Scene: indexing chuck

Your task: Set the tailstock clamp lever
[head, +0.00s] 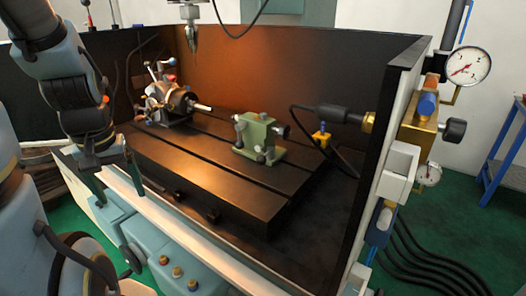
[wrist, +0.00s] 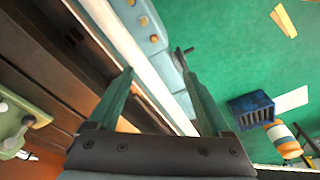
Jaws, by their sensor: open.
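The green tailstock (head: 258,138) stands upright on the dark slotted machine table, right of its middle. Dark knobs and small pale metal parts show on it; I cannot tell which one is the clamp lever or how it is set. Part of a pale green body that looks like the tailstock (wrist: 22,122) shows at the left edge of the wrist view. My gripper (head: 117,190) is open and empty, over the front rim of the enclosure, well left of the tailstock and apart from it.
The indexing chuck (head: 175,103) with coloured-knob levers sits at the table's back left. A spindle tool (head: 193,45) hangs above. A black cable and probe (head: 335,113) reach in from the right wall (head: 385,115). The table's front (head: 215,180) is clear.

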